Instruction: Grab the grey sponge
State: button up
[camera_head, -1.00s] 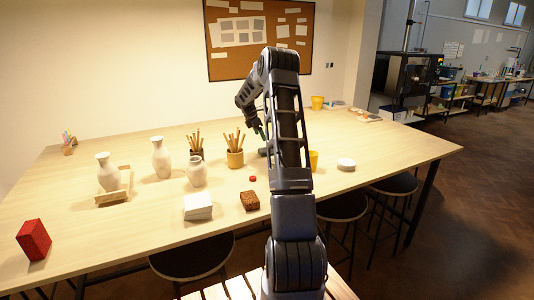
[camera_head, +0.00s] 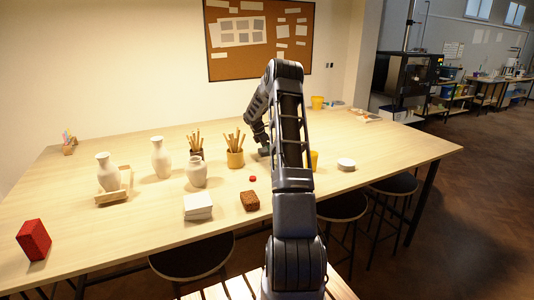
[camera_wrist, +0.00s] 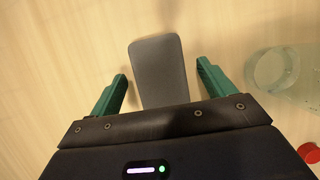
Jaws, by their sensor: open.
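The grey sponge (camera_wrist: 158,68) lies on the pale wooden table, seen from above in the wrist view. My gripper (camera_wrist: 163,72) is open, with one green finger on each side of the sponge's near half. Gaps show between both fingers and the sponge, so nothing is held. I cannot tell how high the fingertips are above the table.
A clear glass vessel (camera_wrist: 272,70) stands right of the sponge in the wrist view, near the right finger. A red round object (camera_wrist: 309,153) lies nearer.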

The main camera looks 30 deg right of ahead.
jog(key=shift+d+f, duration=0.15)
jog(key=shift+f, duration=0.35)
jog(key=shift+f, duration=0.15)
jog(key=c, duration=1.1)
jog(key=shift+o, duration=0.2)
